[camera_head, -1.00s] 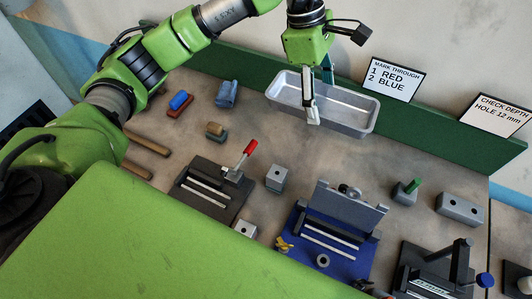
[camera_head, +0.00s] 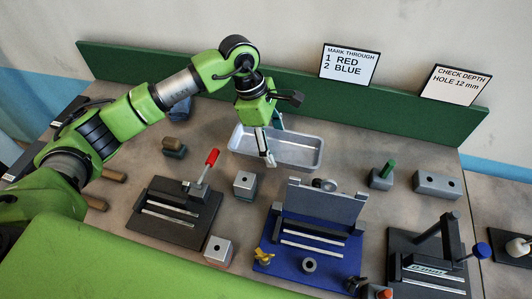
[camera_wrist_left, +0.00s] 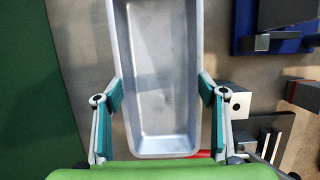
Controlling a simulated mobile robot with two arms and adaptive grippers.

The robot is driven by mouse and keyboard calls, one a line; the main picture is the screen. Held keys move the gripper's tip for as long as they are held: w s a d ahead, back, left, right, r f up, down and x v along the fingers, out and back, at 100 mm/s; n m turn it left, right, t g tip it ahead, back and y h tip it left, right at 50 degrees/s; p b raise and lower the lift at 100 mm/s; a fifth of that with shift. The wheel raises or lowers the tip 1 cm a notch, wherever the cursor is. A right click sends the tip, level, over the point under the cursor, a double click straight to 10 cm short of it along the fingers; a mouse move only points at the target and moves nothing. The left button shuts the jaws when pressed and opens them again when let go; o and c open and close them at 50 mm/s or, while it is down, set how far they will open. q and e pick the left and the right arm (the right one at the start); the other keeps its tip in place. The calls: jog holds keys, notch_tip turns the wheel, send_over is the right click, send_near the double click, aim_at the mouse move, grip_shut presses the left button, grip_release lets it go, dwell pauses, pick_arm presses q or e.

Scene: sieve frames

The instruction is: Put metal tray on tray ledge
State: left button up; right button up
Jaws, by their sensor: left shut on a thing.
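The metal tray (camera_head: 306,147) is a silver, open, rectangular pan at the back of the bench, in front of the green board. My left gripper (camera_head: 273,143) comes down from above and is shut on the tray. In the left wrist view its teal finger pads grip the two long sides of the empty tray (camera_wrist_left: 160,145), near one end. I cannot tell whether the tray's bottom touches the bench. No part is clearly recognisable as the tray ledge. My right gripper is not in view.
The green board (camera_head: 420,122) runs along the back, with two signs above it. A black fixture with a red-handled lever (camera_head: 175,212), a grey block (camera_head: 245,184) and a blue fixture (camera_head: 310,235) stand nearer. A green-pegged block (camera_head: 382,176) stands to the right.

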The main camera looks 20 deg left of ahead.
aim_at(273, 152)
pick_arm(q)
jog(key=shift+f+p, duration=0.45)
jog(key=shift+f, duration=1.95)
jog(key=o, duration=1.3)
jog(key=shift+f, duration=0.1)
jog(key=o, duration=0.4)
jog(key=shift+o, duration=0.2)
